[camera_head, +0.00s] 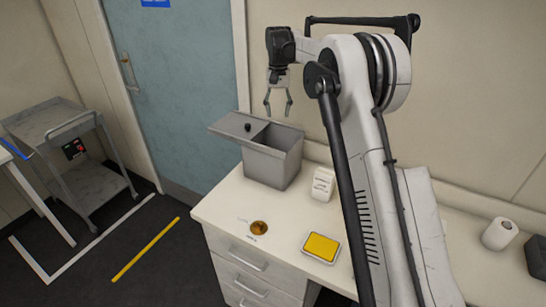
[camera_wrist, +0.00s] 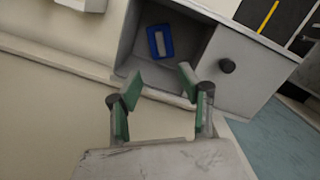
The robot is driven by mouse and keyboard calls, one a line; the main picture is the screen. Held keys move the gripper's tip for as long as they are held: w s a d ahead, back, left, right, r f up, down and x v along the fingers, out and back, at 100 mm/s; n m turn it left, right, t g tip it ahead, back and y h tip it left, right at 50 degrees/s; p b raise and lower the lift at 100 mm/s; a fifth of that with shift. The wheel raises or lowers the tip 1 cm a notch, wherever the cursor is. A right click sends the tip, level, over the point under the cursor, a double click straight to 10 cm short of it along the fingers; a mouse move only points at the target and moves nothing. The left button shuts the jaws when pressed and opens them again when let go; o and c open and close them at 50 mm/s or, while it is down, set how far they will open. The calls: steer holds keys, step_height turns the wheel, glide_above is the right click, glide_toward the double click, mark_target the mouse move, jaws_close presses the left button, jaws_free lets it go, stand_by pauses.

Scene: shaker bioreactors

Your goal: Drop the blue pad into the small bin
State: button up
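The small grey bin (camera_head: 275,168) stands on the white counter, its lid (camera_head: 240,127) with a black knob shifted to the left so that part of the top is open. My gripper (camera_head: 278,106) is above the bin's opening, pointing down. Its green-padded fingers (camera_wrist: 160,88) are apart with nothing between them. The pad is hidden in the head view by the bin's walls.
A white block-like item (camera_head: 323,184) stands right of the bin. A yellow-topped tray (camera_head: 321,248) and a small brown round item (camera_head: 259,228) lie nearer the front. A white roll (camera_head: 499,234) is at far right. A grey cart (camera_head: 70,160) stands at left.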

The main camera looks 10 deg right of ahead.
step_height(320, 180, up, 6)
steer(key=shift+w, duration=0.35)
steer(key=shift+d, duration=0.1)
steer(key=shift+r, duration=0.1)
steer(key=s+r+n+t+b, duration=0.15)
steer(key=s+b, duration=0.25)
steer(key=s, duration=0.9)
steer(key=s+r+t+b, duration=0.3)
steer(key=s, duration=0.9)
steer(key=s+f+t+b, duration=0.2)
steer(key=s+f, duration=0.7)
steer(key=s, duration=0.3)
steer(key=s+f+t+b, duration=0.2)
steer(key=s+f+b, duration=0.1)
steer(key=s+f, duration=0.6)
steer(key=s, duration=0.3)
steer(key=shift+n, duration=0.35)
